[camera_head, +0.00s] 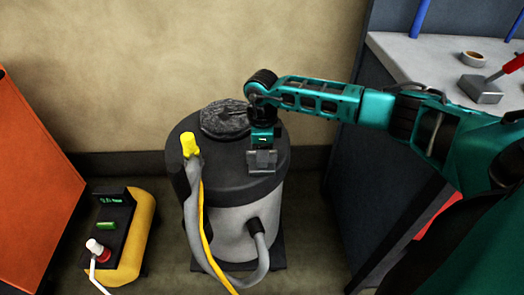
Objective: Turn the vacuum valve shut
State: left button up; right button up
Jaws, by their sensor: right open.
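A yellow and black unit (128,255) with a lit green display (112,200) stands on the floor at the lower left. On its top are a green handle-like part (106,226) and a white knob-like fitting with a red base (95,246), from which a white tube runs down. I cannot tell for sure which of these is the vacuum valve. My right gripper (262,168) is open and points down above or in front of the lid of a grey drum vacuum cleaner (228,225), well to the right of the unit. I see nothing held in it. My left gripper is out of view.
A grey hose and a yellow cable hang at the drum's front, with a yellow end piece (190,145) on top. A dark rumpled item (225,118) lies on the lid. An orange panel (35,190) stands left; a workbench (430,62) stands right.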

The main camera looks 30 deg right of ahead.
notch_tip(320, 180, up, 13)
jog(key=p, duration=0.2)
dwell(0.7)
